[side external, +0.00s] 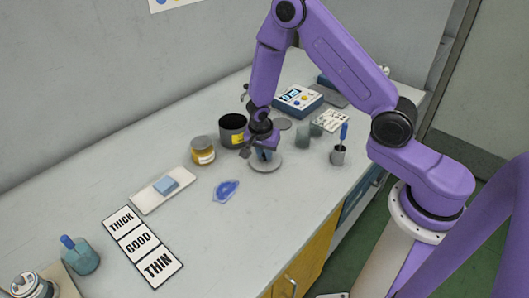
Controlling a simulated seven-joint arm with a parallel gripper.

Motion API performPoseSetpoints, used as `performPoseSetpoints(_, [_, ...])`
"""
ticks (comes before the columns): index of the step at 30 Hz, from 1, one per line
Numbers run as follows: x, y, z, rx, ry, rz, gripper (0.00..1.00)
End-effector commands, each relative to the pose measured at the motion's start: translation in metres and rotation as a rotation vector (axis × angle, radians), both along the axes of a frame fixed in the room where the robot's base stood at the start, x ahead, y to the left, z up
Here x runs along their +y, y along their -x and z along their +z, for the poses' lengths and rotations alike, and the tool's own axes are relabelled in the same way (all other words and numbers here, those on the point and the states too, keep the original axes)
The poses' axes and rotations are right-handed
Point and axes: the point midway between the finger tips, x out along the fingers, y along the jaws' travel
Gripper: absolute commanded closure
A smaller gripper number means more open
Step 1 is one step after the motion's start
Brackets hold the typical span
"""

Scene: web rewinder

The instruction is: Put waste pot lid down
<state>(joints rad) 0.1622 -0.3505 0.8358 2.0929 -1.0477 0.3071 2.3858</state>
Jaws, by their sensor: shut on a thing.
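The waste pot (233,131) is a dark grey pot with a yellow label. It stands uncovered on the bench, just left of my gripper. A pale grey round disc (267,166), which looks like the waste pot lid, is right under my gripper (264,153). My gripper points down and is shut on the lid at its middle, where a small blue part shows. The lid looks level and at or very close to the bench top; I cannot tell whether it touches. The fingertips are small and partly hidden.
An amber jar (203,151) stands left of the pot. A blue-and-white device (298,99), a grey disc (281,124) and small grey blocks (303,136) lie behind. The bench's front right is clear.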

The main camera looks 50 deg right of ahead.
Motion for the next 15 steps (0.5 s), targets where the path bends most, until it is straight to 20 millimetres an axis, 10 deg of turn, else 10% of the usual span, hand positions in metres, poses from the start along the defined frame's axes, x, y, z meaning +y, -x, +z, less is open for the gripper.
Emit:
performPoseSetpoints(12, [0.0006, -0.0002, -0.0042, 0.0, 0.0, 0.003, 1.0])
performPoseSetpoints(13, [0.0007, -0.0003, -0.0037, 0.0, 0.0, 0.002, 0.72])
performPoseSetpoints(15, [0.0006, -0.0003, -0.0035, 0.0, 0.0, 0.002, 0.56])
